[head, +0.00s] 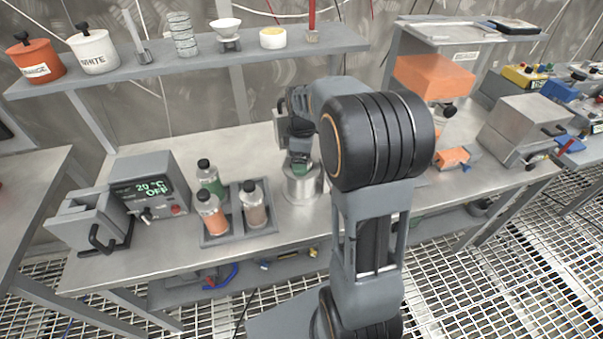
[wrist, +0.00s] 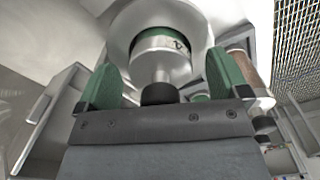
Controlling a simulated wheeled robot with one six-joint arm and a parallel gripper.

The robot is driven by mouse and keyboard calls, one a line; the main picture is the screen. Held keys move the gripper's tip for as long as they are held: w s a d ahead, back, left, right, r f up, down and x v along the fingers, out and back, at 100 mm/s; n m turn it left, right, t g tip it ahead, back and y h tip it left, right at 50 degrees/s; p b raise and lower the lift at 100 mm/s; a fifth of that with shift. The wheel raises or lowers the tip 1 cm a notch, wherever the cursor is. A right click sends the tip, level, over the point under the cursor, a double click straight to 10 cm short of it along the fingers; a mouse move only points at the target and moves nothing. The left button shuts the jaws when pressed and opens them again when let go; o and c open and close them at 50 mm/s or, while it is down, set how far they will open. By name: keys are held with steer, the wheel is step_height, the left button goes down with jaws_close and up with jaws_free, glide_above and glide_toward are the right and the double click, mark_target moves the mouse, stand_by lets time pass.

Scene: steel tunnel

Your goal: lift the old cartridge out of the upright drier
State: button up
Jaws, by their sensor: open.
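The upright drier (head: 303,187) is a steel cylinder standing on the bench in the middle of the head view. Its pale round rim (wrist: 128,22) shows at the top of the wrist view. The old cartridge (wrist: 163,62) sits upright in it, a metallic body with a green band and a black knob (wrist: 160,94) toward my gripper. My gripper (wrist: 162,68) is open, with one green finger on either side of the cartridge and visible gaps between. In the head view my gripper (head: 299,166) is just above the drier, and my arm hides part of it.
A grey rack (head: 240,233) with several capped bottles stands left of the drier. Further left is a heater box (head: 150,188) reading 20 °C OFF. A shelf (head: 200,65) with jars runs behind. An orange block (head: 434,76) and a grey box (head: 520,125) stand right.

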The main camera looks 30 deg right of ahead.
steer(key=c, duration=1.5)
steer(key=shift+c, duration=0.2)
steer(key=shift+r, duration=0.1)
